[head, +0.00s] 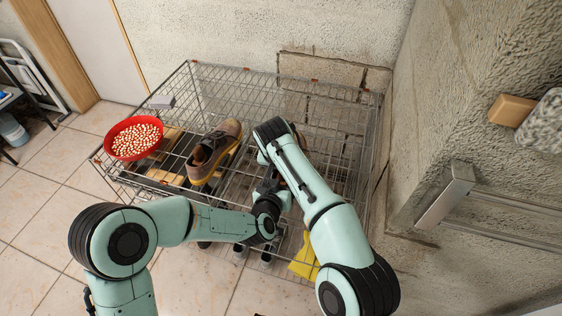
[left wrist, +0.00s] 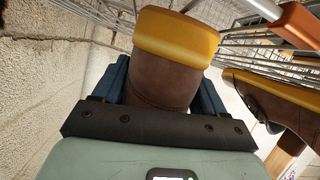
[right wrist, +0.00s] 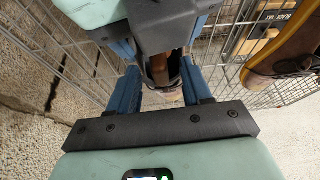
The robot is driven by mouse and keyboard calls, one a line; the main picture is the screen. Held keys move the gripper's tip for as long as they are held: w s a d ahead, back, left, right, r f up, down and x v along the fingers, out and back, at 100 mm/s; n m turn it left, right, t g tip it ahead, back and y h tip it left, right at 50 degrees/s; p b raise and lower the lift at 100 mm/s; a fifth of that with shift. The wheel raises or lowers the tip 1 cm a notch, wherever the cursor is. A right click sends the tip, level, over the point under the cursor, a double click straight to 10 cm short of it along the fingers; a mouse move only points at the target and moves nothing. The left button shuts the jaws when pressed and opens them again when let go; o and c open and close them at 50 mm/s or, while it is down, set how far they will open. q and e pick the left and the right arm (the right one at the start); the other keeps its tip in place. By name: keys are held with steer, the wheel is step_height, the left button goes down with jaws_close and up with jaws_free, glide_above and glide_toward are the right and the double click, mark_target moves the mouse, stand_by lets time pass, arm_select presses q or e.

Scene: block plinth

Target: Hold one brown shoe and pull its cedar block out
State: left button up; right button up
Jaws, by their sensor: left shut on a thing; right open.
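In the left wrist view, my left gripper (left wrist: 160,82) is shut on a brown shoe (left wrist: 150,75), with its yellow sole (left wrist: 178,38) toward the top of the picture. In the right wrist view, my right gripper (right wrist: 161,75) is open, its blue fingers apart on either side of the held shoe's opening. An orange-brown piece, seemingly the cedar block (right wrist: 160,70), shows there, partly hidden by my left gripper. A second brown shoe (head: 214,150) stands on the wire rack, left of my grippers. In the head view my right arm hides most of the held shoe.
The wire rack (head: 240,78) is close around both grippers. A red bowl (head: 110,150) of pale and red pieces stands at its left end. A yellow cloth-like thing (head: 304,258) lies at lower right. A rough wall with a metal rail (head: 447,195) is at the right.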

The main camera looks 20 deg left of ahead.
steer(key=shift+f, duration=0.25)
jaws_close()
steer(key=c, duration=0.6)
jaws_free()
jaws_close()
steer(key=shift+r, duration=0.25)
steer(key=shift+r, duration=2.4)
